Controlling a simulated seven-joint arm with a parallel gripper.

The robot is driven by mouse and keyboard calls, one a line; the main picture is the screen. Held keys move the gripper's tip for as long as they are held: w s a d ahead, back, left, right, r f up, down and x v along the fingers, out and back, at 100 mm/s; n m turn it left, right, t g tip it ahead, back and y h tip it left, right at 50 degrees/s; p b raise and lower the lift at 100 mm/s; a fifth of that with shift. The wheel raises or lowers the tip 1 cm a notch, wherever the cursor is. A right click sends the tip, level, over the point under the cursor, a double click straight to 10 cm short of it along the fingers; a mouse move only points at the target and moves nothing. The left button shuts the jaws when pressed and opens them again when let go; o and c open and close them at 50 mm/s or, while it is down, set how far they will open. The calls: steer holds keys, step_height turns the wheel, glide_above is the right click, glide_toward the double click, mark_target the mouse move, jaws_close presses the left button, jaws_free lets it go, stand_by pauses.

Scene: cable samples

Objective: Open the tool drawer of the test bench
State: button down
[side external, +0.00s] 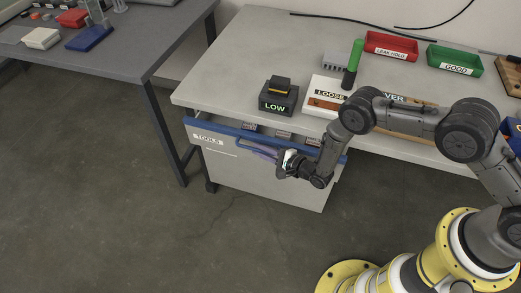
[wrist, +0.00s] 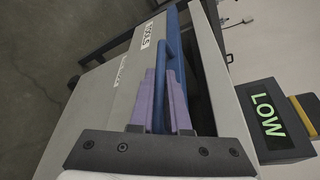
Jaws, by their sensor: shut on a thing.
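The tool drawer (side external: 200,129) is in the test bench's front, with a blue top edge and a white TOOLS label. It stands partly out, and several items show inside behind its front. Its blue bar handle (side external: 240,145) runs along the front; it also shows in the wrist view (wrist: 172,45). My gripper (side external: 267,153) is at the drawer front with its purple fingers shut on the handle. In the wrist view its fingers (wrist: 160,80) lie on either side of the bar.
On the bench top (side external: 235,70) are a LOW display unit (side external: 278,97), a white LOOSE box (side external: 325,85), a green-topped cylinder (side external: 355,55), a red bin (side external: 391,46) and a green bin (side external: 454,60). Another table (side external: 140,50) stands at left. The floor before the drawer is clear.

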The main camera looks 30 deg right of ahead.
steer(key=s+a, duration=1.3)
stand_by(0.4)
steer(key=c, duration=0.9)
jaws_free()
steer(key=shift+s, duration=0.1)
steer(key=v, duration=1.3)
steer(key=shift+s+d, duration=0.15)
steer(key=shift+s, duration=0.2)
